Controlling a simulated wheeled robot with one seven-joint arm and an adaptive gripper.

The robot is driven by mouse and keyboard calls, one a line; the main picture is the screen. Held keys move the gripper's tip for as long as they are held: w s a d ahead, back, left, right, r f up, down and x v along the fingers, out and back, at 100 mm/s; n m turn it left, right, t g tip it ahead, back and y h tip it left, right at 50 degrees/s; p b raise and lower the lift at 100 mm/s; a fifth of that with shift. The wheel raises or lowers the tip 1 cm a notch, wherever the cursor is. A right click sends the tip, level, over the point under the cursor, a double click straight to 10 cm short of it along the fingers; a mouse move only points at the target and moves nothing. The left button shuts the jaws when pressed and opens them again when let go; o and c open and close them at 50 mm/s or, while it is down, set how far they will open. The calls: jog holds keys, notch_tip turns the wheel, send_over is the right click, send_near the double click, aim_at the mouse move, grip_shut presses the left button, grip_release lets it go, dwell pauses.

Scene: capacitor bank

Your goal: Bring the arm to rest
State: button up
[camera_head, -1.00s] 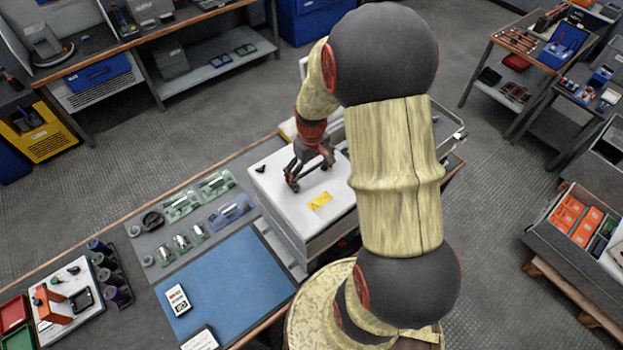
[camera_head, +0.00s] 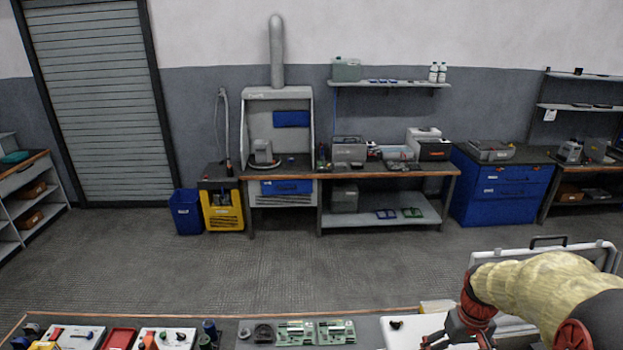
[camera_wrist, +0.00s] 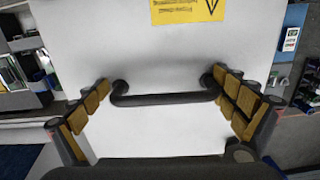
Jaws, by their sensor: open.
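My arm, with a tan cover, enters the head view at the lower right. My gripper (camera_head: 440,340) is low in that view, partly cut off by the bottom edge, over a white surface (camera_head: 402,330). In the wrist view my gripper (camera_wrist: 160,100) is open, its two padded fingers spread wide. A black bar handle (camera_wrist: 165,97) on a white panel (camera_wrist: 160,60) shows between the fingers. I see no finger closed on it, and the gap in depth is unclear. A yellow label (camera_wrist: 187,10) is on the panel above the handle.
An open case lid (camera_head: 590,255) stands beside my arm. The near workbench (camera_head: 225,325) carries green boards (camera_head: 295,332), a red tray (camera_head: 118,338) and small tools. Open floor (camera_head: 300,265) separates it from the back bench (camera_head: 385,172) and blue cabinet (camera_head: 500,190).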

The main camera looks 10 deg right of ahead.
jog(key=shift+s+a+f+m+g, duration=0.15)
jog(key=shift+s+a+f+m, duration=0.1)
jog(key=shift+s, duration=0.3)
jog(key=shift+s+a+f+m+g, duration=0.15)
jog(key=shift+s+a, duration=0.1)
jog(key=shift+s, duration=0.25)
jog(key=shift+m+t, duration=0.5)
jog(key=s+a+r+b, duration=0.2)
jog(key=a, duration=0.1)
jog(key=s+a+r+b, duration=0.1)
jog(key=a, duration=0.1)
jog(key=shift+s, duration=0.25)
jog(key=s+a+r+n+t+b, duration=0.1)
jog(key=s+a+t+b, duration=0.1)
jog(key=a+b, duration=0.4)
jog(key=s+a+n+t+b, duration=0.2)
jog(key=s+a+t+b, duration=0.1)
jog(key=a+b, duration=0.3)
jog(key=shift+s+a+r+b, duration=0.35)
jog(key=shift+s+a, duration=0.2)
jog(key=shift+a, duration=0.4)
